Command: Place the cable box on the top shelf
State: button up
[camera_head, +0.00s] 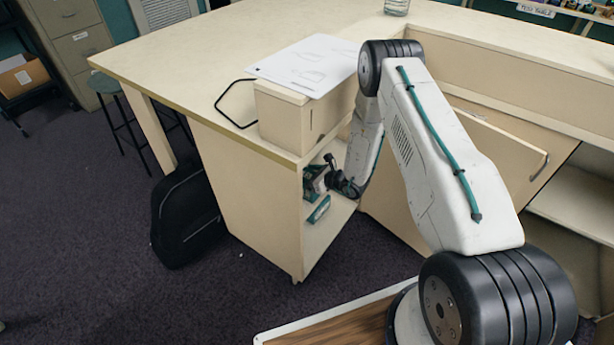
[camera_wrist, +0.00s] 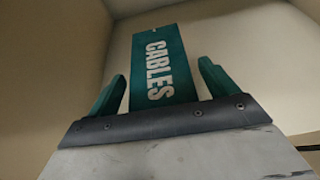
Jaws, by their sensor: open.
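The cable box is a teal box lettered "CABLES" (camera_wrist: 160,68) in the wrist view, standing in a pale compartment. A teal box (camera_head: 318,209) in the head view, low in the open cabinet under the counter, looks like the same one. My gripper (camera_head: 316,180) is at the cabinet opening, just above that box. In the wrist view its two teal fingers (camera_wrist: 163,82) are spread, one on each side of the cable box, with gaps showing. I cannot tell how far the box reaches between them. The cabinet (camera_head: 255,205) hides its inner shelves; which is the top shelf is unclear.
A black backpack (camera_head: 185,215) leans by the cabinet's left side. The carpet in front is mostly clear.

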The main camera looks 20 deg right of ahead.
jog(key=shift+r, duration=0.1)
jog(key=shift+s+d+r, duration=0.15)
jog(key=shift+s+d, duration=0.05)
jog(key=shift+s, duration=0.05)
jog(key=v, duration=1.1)
jog(key=shift+s, duration=0.15)
jog(key=shift+d, duration=0.1)
dwell(0.5)
